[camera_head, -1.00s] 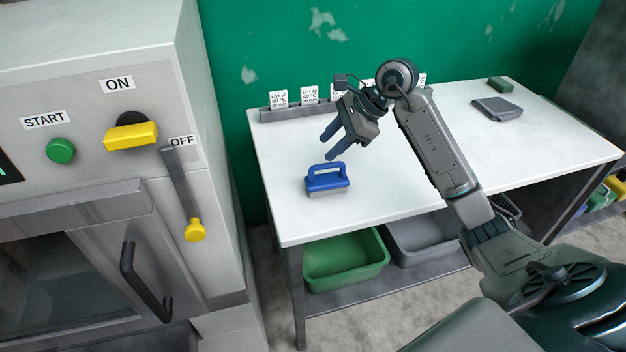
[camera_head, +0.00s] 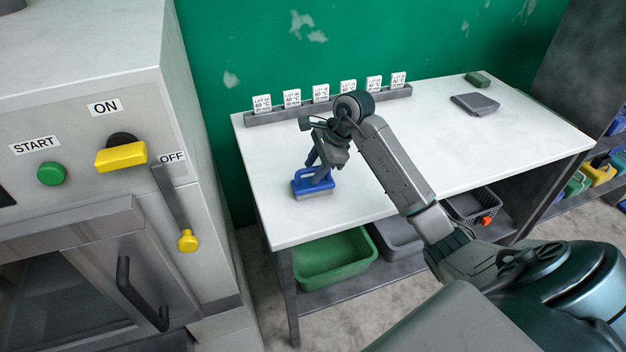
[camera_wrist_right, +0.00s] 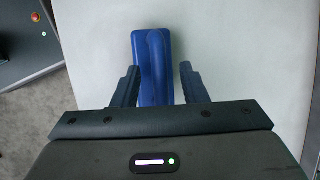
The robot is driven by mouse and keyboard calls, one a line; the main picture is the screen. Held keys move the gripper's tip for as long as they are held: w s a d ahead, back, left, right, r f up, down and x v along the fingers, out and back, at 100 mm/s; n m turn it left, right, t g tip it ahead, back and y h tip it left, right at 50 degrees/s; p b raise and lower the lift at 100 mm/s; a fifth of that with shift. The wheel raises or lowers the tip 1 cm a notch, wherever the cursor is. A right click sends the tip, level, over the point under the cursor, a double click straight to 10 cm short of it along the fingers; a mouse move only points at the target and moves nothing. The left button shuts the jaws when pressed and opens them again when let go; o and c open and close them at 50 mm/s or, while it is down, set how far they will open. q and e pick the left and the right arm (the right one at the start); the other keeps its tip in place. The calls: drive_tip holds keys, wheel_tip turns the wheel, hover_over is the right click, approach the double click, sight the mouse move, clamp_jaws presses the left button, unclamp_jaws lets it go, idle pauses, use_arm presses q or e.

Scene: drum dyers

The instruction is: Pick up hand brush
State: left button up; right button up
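The blue hand brush (camera_head: 301,186) stands bristles down on the white table, near its left end, with its looped handle on top. My right gripper (camera_head: 318,175) reaches down over the brush from above. In the right wrist view the brush (camera_wrist_right: 153,40) lies between the two spread fingers of the gripper (camera_wrist_right: 160,72), with the handle along the middle. A gap shows on both sides of the handle, wider on the right. In the head view the fingers hide part of the handle. My left gripper is not in view.
A grey rack (camera_head: 280,114) with several lot cards stands along the table's back edge. A machine with a START button (camera_head: 52,173) stands left. The white table (camera_head: 490,140) is otherwise mostly clear.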

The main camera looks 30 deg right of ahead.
drive_tip(key=shift+w+a+f, duration=0.15)
drive_tip(key=shift+f, duration=0.35)
clamp_jaws()
